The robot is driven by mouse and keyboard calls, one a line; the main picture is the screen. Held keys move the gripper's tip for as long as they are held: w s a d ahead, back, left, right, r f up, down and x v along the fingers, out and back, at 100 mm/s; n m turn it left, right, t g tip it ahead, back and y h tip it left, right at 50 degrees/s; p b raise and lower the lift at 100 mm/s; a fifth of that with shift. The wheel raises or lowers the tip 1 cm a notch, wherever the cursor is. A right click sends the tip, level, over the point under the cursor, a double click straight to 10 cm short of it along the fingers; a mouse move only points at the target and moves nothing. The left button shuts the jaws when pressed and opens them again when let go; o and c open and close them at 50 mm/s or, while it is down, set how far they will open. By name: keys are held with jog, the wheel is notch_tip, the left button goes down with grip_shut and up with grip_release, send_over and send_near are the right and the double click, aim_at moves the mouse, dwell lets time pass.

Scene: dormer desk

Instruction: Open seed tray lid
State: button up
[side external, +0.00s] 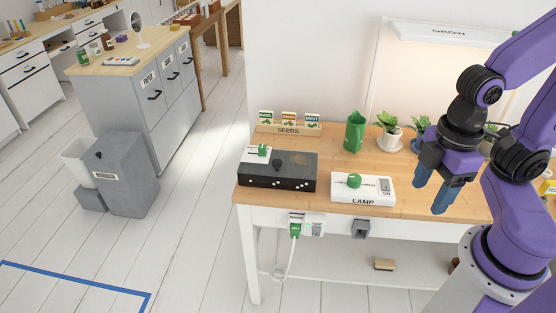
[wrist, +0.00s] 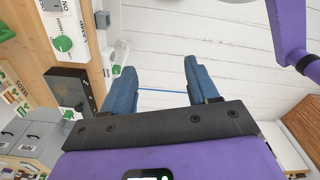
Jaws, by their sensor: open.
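A black box with a dark flat top (side external: 285,166), which looks like the seed tray, sits at the left end of the wooden desk. Its lid looks shut. A white panel with a green knob (side external: 262,150) is at its back left corner. The box also shows at the left of the wrist view (wrist: 68,86). My gripper (side external: 434,188) is open and empty, with blue fingers pointing down near the desk's front, well to the right of the box. In the wrist view the open fingers (wrist: 161,88) have only floor between them.
A white lamp box (side external: 362,190) with a green knob and switch stands between the black box and my gripper. Behind are a seed packet rack (side external: 288,128), a green pitcher (side external: 354,131) and potted plants (side external: 389,130).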

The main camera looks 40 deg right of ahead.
jog(key=w+a+r+m, duration=0.2)
jog(key=w+a+m, duration=0.3)
jog(key=w, duration=0.6)
jog(key=m, duration=0.8)
send_over(277, 161)
notch_tip(277, 161, down, 3)
notch_tip(277, 161, down, 17)
jog(key=shift+f, duration=0.1)
grip_shut()
